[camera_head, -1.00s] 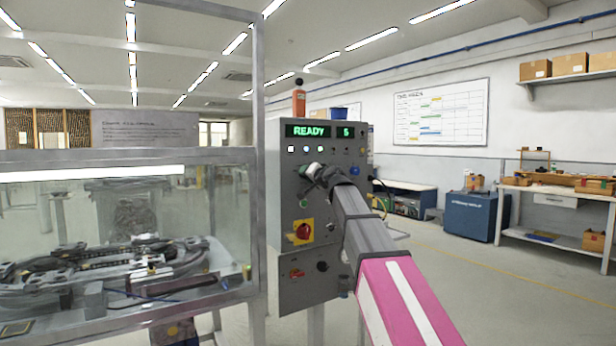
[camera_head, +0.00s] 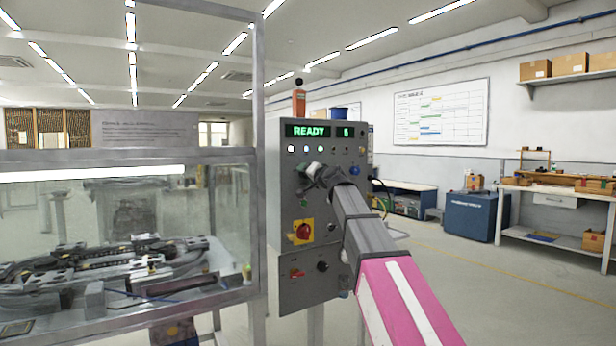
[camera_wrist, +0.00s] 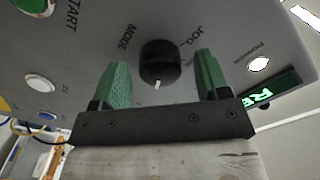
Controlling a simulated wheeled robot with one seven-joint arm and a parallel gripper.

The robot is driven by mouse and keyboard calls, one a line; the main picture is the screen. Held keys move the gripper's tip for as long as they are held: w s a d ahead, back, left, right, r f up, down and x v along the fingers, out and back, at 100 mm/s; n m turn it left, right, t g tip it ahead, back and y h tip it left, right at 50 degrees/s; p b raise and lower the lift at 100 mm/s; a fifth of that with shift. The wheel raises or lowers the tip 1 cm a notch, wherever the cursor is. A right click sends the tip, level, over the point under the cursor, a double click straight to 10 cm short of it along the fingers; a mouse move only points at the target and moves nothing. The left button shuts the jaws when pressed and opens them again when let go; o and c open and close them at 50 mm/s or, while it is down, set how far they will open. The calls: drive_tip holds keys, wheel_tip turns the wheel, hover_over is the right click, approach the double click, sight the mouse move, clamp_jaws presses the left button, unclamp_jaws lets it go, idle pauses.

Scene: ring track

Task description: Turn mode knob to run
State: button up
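The mode knob (camera_wrist: 160,62) is a round black knob with a white pointer mark, on the grey control panel (camera_head: 288,240). In the wrist view the words MODE and JOG show beside it. My gripper (camera_wrist: 158,85) is open, with one green finger on each side of the knob and a visible gap on both sides. In the head view my gripper (camera_head: 314,172) is at the panel's upper middle, and my arm hides the knob there. The panel's display (camera_head: 308,131) reads READY, with a second display (camera_head: 346,131) beside it.
A red rotary switch on a yellow plate (camera_head: 303,231) and a small black knob (camera_head: 322,266) sit lower on the panel. In the wrist view a white button (camera_wrist: 38,84) is near START. A glass-walled enclosure (camera_head: 256,200) stands left of the panel. Floor is open to the right.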

drive_tip(key=shift+s, duration=0.1)
drive_tip(key=v, duration=1)
drive_tip(key=shift+s+d, duration=0.25)
drive_tip(key=shift+d, duration=0.05)
drive_tip(key=s+d+f+g+h, duration=0.2)
drive_tip(key=f, duration=1.1)
drive_tip(key=s+d+f+n+g+h, duration=0.1)
drive_tip(key=d+f+g, duration=0.2)
drive_tip(key=f, duration=0.9)
drive_tip(key=s+d+f+g+h, duration=0.2)
drive_tip(key=f, duration=1.1)
drive_tip(key=s+d+f+g+h, duration=0.2)
drive_tip(key=s+d+f+g, duration=0.2)
drive_tip(key=s+f, duration=0.6)
drive_tip(key=s+d+f+n+g+h, duration=0.1)
drive_tip(key=s+d+f+g+h, duration=0.2)
drive_tip(key=s+d+f, duration=0.3)
drive_tip(key=s+f+g, duration=0.1)
drive_tip(key=s+f, duration=0.3)
drive_tip(key=f, duration=0.5)
